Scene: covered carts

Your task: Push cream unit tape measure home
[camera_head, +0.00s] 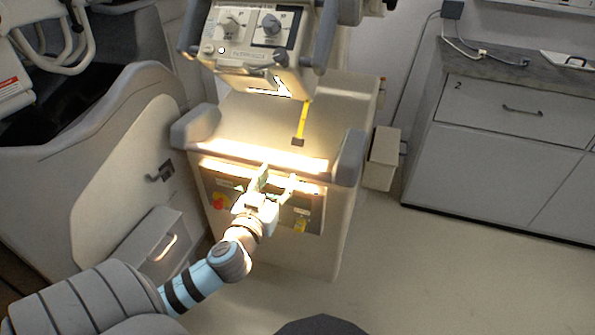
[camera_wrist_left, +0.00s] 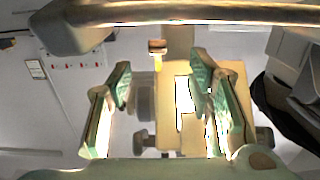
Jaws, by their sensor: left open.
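The cream unit (camera_head: 270,120) stands in the middle of the head view, with a control head that has two dials on top. Its yellow tape measure (camera_head: 302,122) hangs drawn out below the control head and ends in a dark tab. My right gripper is not in view.
A pale bumper bar (camera_head: 262,160) crosses the unit between my gripper and the tape; it also spans the top of the left wrist view (camera_wrist_left: 190,13). A grey covered cart (camera_head: 110,150) stands close on the left. Drawers (camera_head: 505,110) stand right, with clear floor before them.

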